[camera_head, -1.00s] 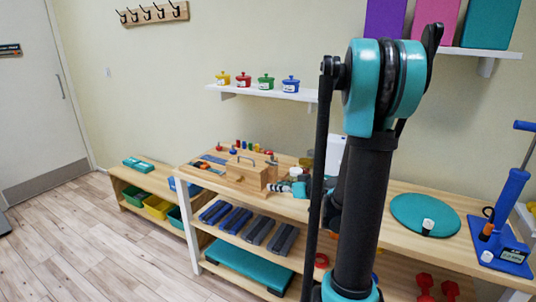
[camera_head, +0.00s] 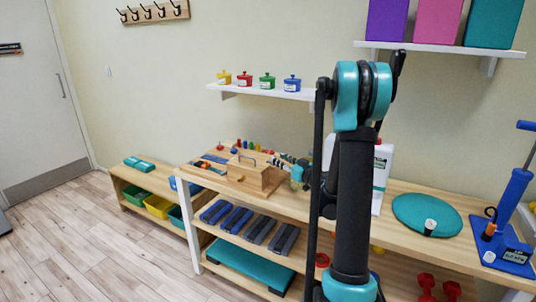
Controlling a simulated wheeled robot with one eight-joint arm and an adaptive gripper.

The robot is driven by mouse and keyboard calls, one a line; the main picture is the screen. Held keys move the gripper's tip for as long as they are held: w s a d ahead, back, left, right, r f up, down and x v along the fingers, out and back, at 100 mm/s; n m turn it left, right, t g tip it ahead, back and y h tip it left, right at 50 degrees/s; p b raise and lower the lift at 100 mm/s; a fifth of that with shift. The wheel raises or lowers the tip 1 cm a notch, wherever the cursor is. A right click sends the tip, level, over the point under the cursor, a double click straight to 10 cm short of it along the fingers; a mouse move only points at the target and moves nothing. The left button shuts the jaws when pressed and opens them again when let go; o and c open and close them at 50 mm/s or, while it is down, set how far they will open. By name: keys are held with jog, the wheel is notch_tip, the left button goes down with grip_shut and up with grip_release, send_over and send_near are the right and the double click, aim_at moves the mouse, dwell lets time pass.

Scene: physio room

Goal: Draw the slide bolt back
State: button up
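A wooden box or board (camera_head: 258,178) stands on the upper top of the wooden bench, with a grey arched handle (camera_head: 246,158) on it. I cannot pick out the slide bolt for certain at this size; it may be among the small fittings on this wooden piece. My gripper (camera_head: 285,161) is small in view at the box's right end, just above or behind its top edge. My arm stands in front to the right. Whether the gripper touches the box, and whether its fingers are open or shut, cannot be seen.
Small coloured pegs (camera_head: 252,147) stand behind the box. A white container (camera_head: 382,172) stands behind my arm, with a teal disc (camera_head: 428,213) to the right. Grey and blue weights (camera_head: 236,220) lie on the shelf below. A wall shelf (camera_head: 268,91) with several coloured pots hangs above.

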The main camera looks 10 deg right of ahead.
jog(key=x, duration=0.8)
jog(key=shift+w+a, duration=0.15)
jog(key=shift+w, duration=0.05)
jog(key=shift+c, duration=0.3)
grip_shut()
